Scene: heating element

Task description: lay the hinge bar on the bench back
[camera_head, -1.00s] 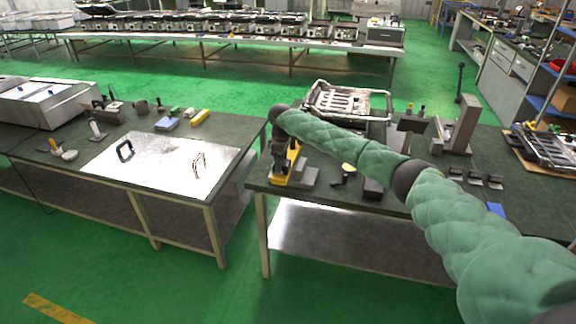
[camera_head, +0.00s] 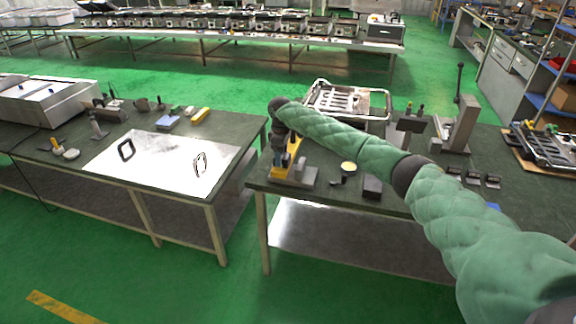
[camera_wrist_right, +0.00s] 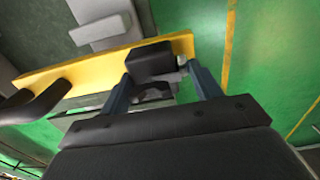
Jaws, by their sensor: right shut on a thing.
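My right gripper (camera_head: 284,142) points down at the left front corner of the right bench (camera_head: 335,202), over a yellow and grey fixture (camera_head: 280,173). In the right wrist view its two blue-grey fingers (camera_wrist_right: 163,80) close on a dark piece with metal parts (camera_wrist_right: 152,92), apparently the hinge bar; most of it is hidden. A black block (camera_wrist_right: 150,61) sits just beyond the fingertips, against a long yellow bar (camera_wrist_right: 90,67). I cannot tell whether the held piece is clear of the fixture. My left gripper is out of view.
A round yellow-topped item (camera_head: 348,168) and a dark block (camera_head: 372,187) stand right of the fixture. A metal rack (camera_head: 345,100) lies behind my arm. Left, across a floor gap, a bench carries a pale plate (camera_head: 160,165) with two handles. Several small black parts sit at right.

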